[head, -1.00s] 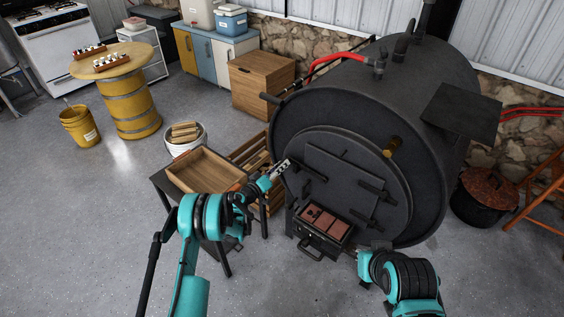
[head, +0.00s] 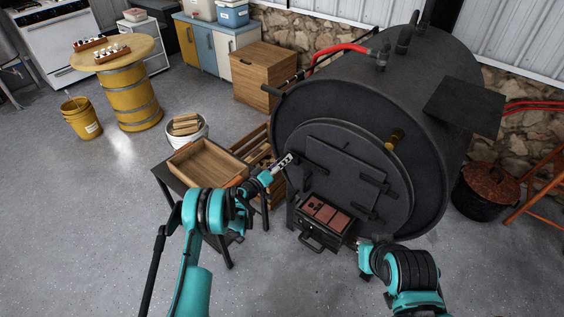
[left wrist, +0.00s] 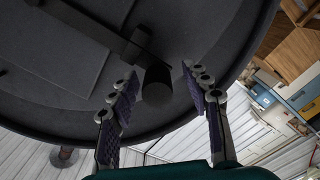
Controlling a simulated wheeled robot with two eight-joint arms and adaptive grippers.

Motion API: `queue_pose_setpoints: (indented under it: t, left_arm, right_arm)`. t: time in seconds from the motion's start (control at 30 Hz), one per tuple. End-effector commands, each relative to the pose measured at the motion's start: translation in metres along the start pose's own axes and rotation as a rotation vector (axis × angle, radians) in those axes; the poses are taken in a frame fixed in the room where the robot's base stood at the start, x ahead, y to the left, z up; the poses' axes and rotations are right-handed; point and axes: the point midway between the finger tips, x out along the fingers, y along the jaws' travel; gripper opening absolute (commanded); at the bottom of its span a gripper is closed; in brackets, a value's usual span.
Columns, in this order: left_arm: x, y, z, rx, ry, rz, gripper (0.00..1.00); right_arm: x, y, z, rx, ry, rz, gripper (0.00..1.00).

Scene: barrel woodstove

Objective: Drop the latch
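The black barrel stove (head: 360,120) has a dark door (head: 343,178) with a black latch bar (head: 314,168) at the door's left edge. My left gripper (head: 287,161) is close to the left end of that bar. In the left wrist view, the latch (left wrist: 135,48) ends in a dark round handle (left wrist: 157,87). The fingers of my left gripper (left wrist: 165,92) are spread apart, with the handle end showing between and just beyond them; I see no grip on it. My right gripper (head: 355,246) is low, right of the stove's open drawer, and its fingers are too small to read.
The drawer (head: 322,220) under the door sticks out and holds reddish bricks. A small table with a wooden tray (head: 207,167) stands left of the stove, near a bucket of firewood (head: 186,128). The floor at front left is clear.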

Motion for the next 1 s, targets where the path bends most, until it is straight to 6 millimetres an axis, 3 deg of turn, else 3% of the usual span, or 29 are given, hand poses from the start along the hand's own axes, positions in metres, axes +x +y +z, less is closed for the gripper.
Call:
queue_pose_setpoints:
  t: [0.23, 0.63, 1.0]
  left_arm:
    - [-0.008, 0.0, -0.001, 0.0, 0.001, 0.0, 0.48]
    - [-0.069, 0.0, 0.0, 0.0, 0.001, 0.0, 0.48]
    - [-0.075, 0.0, 0.0, 0.0, 0.0, 0.0, 0.48]
  right_arm:
    - [0.0, 0.0, 0.0, 0.0, 0.0, 0.0, 0.0]
    - [0.0, 0.0, 0.0, 0.0, 0.0, 0.0, 0.0]
    - [0.0, 0.0, 0.0, 0.0, 0.0, 0.0, 0.0]
